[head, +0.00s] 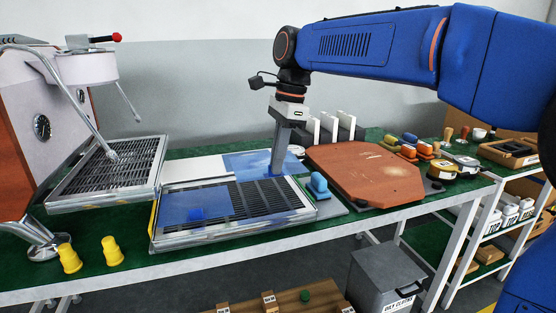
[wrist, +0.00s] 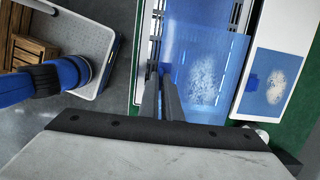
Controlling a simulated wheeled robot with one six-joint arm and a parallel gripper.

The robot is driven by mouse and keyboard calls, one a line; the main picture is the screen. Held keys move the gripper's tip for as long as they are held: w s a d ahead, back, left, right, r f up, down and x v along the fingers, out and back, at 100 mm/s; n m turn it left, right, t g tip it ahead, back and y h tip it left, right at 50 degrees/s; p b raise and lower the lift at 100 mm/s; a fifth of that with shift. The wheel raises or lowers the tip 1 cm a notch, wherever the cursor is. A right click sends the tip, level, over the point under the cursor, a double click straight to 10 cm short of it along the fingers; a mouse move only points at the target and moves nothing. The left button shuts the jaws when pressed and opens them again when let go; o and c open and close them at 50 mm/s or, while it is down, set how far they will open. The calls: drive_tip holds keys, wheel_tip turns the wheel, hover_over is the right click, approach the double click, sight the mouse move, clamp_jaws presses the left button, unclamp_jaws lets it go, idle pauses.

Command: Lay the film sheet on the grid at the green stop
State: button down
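My gripper (head: 279,172) points down over the right part of the grid tray (head: 235,231). In the wrist view its narrow fingers (wrist: 163,78) are close together at a small blue tab on the near edge of a translucent blue film sheet (wrist: 205,75). Another blue film sheet (head: 205,200) with a blue tab lies on the left part of the grid (head: 262,202). I cannot make out the green stop.
A white board (head: 192,169) lies behind the tray; the wrist view shows a blue film (wrist: 272,90) on it. A blue-topped block (head: 318,184) and a brown board (head: 365,175) are to the right.

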drive_tip(key=shift+a+f, duration=0.1)
drive_tip(key=shift+f, duration=3.75)
drive_tip(key=shift+f, duration=0.6)
drive_tip(key=c, duration=1.6)
unclamp_jaws()
drive_tip(key=shift+o, duration=0.2)
drive_tip(key=shift+w+d+r, duration=0.1)
drive_tip(key=shift+d+r, duration=0.1)
drive_tip(key=shift+r, duration=0.95)
drive_tip(key=shift+d+r, duration=0.25)
drive_tip(key=shift+r, duration=0.9)
drive_tip(key=shift+w+d+r, duration=0.1)
drive_tip(key=shift+d+r, duration=0.1)
drive_tip(key=shift+r, duration=0.95)
